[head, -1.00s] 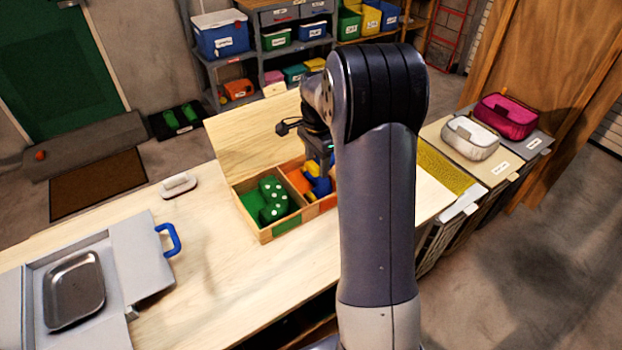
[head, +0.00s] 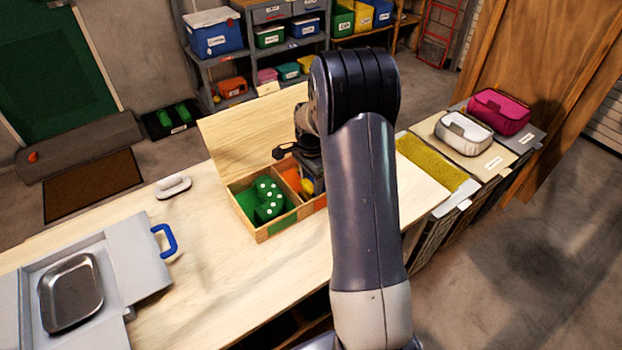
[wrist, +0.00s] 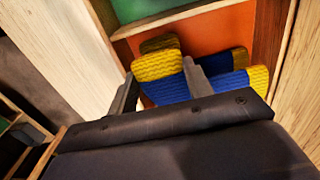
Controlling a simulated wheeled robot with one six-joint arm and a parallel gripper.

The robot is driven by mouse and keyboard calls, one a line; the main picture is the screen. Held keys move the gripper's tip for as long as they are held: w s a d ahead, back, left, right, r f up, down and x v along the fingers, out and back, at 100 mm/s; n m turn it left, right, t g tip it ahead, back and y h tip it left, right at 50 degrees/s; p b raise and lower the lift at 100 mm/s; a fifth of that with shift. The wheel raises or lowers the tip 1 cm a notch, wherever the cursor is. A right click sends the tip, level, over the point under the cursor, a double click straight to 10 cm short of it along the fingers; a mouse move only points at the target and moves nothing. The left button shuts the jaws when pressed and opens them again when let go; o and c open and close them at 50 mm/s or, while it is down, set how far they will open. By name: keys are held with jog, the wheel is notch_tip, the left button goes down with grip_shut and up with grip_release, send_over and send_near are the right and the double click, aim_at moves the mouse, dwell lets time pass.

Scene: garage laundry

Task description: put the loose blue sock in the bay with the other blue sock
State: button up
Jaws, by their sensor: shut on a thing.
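A wooden divided box (head: 262,236) stands on the bench. Its left bay holds green socks with white dots (head: 265,200), and its other visible bay has an orange floor (wrist: 205,30). In the wrist view my gripper (wrist: 160,78) is shut on a blue sock with yellow ends (wrist: 168,90), low in the orange bay. The other blue and yellow sock (wrist: 235,82) lies right beside it, to the right of my right finger. In the head view my gripper (head: 309,176) hides most of this bay, and only a little yellow (head: 307,186) shows.
The box's raised wooden lid (head: 245,130) stands behind it. A white-handled object (head: 173,186) and a grey case with a metal tray (head: 70,292) lie to the left. A yellow mat (head: 435,165) and pouches (head: 463,133) are right. The bench front is clear.

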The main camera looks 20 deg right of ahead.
jog(key=shift+f, duration=0.35)
jog(key=o, duration=1)
jog(key=shift+c, duration=0.2)
jog(key=shift+r, duration=0.1)
jog(key=shift+r, duration=0.35)
notch_tip(320, 180, up, 12)
jog(key=shift+r+b, duration=0.25)
jog(key=shift+b, duration=0.15)
